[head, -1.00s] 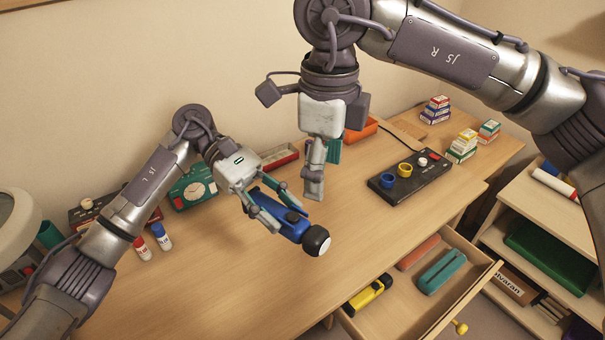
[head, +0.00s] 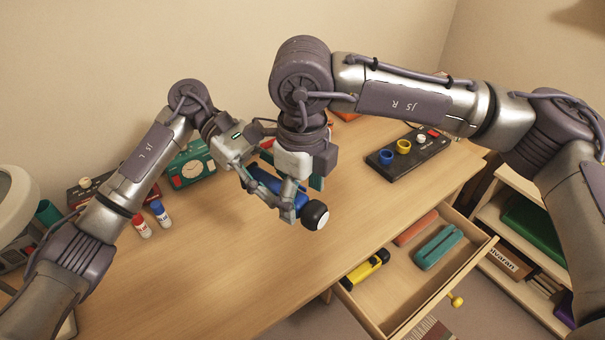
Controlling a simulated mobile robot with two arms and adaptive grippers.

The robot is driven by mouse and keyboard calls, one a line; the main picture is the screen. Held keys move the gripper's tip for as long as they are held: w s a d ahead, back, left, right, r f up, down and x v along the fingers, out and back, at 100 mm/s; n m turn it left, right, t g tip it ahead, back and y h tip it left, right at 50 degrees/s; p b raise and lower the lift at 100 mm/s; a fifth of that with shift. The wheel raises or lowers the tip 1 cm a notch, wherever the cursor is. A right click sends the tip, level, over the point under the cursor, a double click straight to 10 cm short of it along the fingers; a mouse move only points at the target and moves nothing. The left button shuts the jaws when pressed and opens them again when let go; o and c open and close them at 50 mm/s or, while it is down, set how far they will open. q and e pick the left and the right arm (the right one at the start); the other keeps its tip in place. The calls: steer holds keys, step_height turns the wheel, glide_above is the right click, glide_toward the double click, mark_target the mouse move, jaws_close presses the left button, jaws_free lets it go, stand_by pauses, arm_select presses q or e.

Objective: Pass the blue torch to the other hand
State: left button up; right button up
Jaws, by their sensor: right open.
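The blue torch (head: 301,203) is held above the desk, its black head with a pale lens (head: 317,215) toward the right. My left gripper (head: 265,199) has its fingers around the torch's rear part and appears shut on it. My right gripper (head: 290,200) has come down over the torch from above, with its fingers beside the body close behind the head. It is open, and I cannot tell whether it touches the torch. The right gripper hides much of the torch's middle.
An open drawer (head: 432,290) at the lower right holds a yellow-black torch (head: 365,270), a teal case (head: 438,247) and a red block (head: 416,228). A black control box (head: 408,160), a green clock radio (head: 190,168) and two small bottles (head: 150,219) stand on the desk. The desk's front is clear.

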steer(key=shift+f, duration=0.4)
steer(key=shift+c, duration=0.3)
steer(key=shift+w+d, duration=0.1)
steer(key=c, duration=1.3)
arm_select(q)
steer(key=o, duration=1.4)
